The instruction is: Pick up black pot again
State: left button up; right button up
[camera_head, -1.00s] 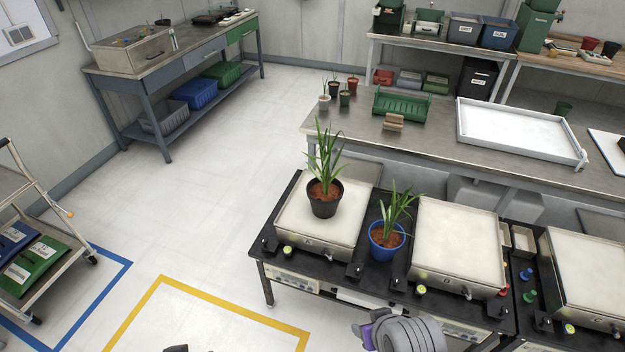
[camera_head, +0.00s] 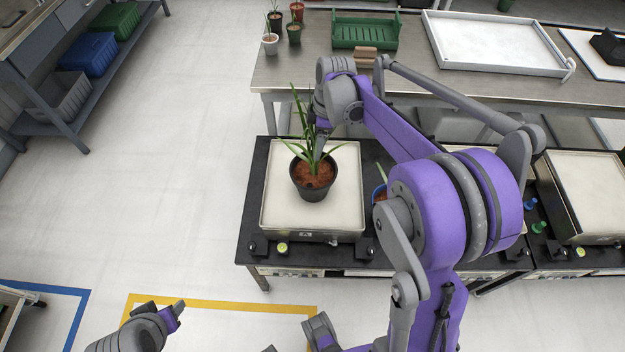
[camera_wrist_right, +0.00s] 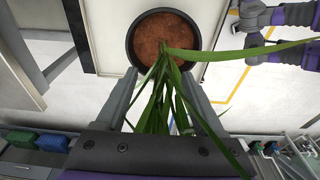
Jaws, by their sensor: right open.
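The black pot (camera_head: 315,188), with brown soil and a green leafy plant, stands upright on the left scale's pale plate (camera_head: 276,212). My right arm reaches over the bench, and its gripper (camera_head: 322,135) is behind the pot at the leaves, partly hidden. In the right wrist view the gripper (camera_wrist_right: 165,88) is open, its fingers pointing at the near side of the black pot (camera_wrist_right: 133,45), with leaves hanging between them. Whether the fingers touch the pot is unclear.
A blue pot (camera_head: 379,192) beside the scale is mostly hidden by my right arm. Another scale (camera_head: 590,195) stands at the right. The back table (camera_head: 290,75) holds a green rack (camera_head: 364,32), a white tray (camera_head: 490,42) and small pots.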

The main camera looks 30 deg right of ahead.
send_near(310, 173)
jog(key=shift+w+d+f, duration=0.2)
jog(key=shift+f, duration=0.25)
jog(key=shift+w+d+f, duration=0.15)
jog(key=shift+w+f, duration=0.1)
jog(key=shift+f, duration=0.25)
jog(key=shift+w+a+f+b, duration=0.1)
jog(key=shift+a+f, duration=0.1)
jog(key=shift+f, duration=0.8)
jog(key=shift+a+f+b, duration=0.1)
jog(key=shift+a+f, duration=0.1)
jog(key=shift+f, duration=0.75)
jog(key=shift+w+a+f+b, duration=0.1)
jog(key=shift+a+f, duration=0.1)
jog(key=shift+f, duration=0.8)
grip_shut()
